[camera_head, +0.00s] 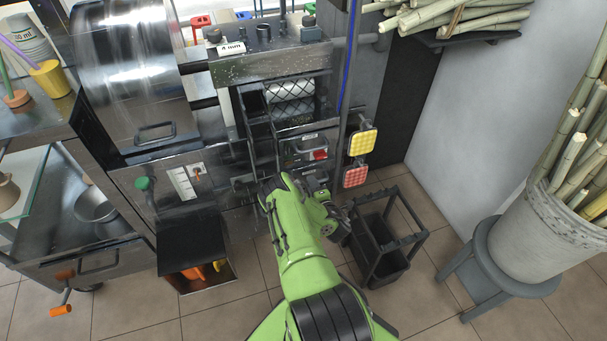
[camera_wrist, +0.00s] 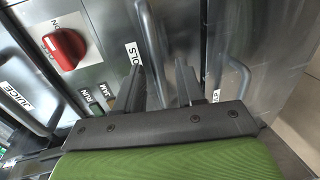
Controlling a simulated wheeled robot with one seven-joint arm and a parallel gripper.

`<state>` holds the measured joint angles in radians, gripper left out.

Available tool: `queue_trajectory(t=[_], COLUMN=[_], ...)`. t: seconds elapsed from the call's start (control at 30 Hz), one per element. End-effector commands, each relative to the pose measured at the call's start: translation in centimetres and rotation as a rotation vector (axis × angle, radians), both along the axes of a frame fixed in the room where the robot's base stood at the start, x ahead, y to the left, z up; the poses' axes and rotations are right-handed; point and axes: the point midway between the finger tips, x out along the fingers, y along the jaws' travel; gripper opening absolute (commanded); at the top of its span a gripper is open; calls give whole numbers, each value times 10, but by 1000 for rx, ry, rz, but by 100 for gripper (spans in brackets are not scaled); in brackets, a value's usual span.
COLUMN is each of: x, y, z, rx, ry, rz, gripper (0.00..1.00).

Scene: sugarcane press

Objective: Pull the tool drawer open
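The tool drawer (camera_wrist: 186,30) shows in the wrist view as a shiny metal front. A label ending in "OLS" (camera_wrist: 133,53) is beside its upright bar handle (camera_wrist: 149,35). My gripper (camera_wrist: 167,78) is at the handle, its two dark fingers apart. The lower end of the handle reaches toward the gap between the fingers; I cannot tell whether they touch it. In the head view, my gripper (camera_head: 266,188) is low at the front of the press, and my green arm hides most of the drawer. How far the drawer is open cannot be seen.
A red knob (camera_wrist: 63,48) and RUN and JAM labels are left of the handle. A dark open-frame bin (camera_head: 378,262) stands on the floor right of my arm. Yellow and red pads (camera_head: 360,142) stick out above it.

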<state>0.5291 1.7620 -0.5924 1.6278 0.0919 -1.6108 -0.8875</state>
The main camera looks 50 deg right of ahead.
Motion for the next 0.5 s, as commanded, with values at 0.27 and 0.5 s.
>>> queue_trajectory(t=[0.27,0.5], x=[-4,-4], y=[0,0], z=[-1,-1], rx=[0,0], ry=[0,0], rz=[-1,-1], gripper=[38,14])
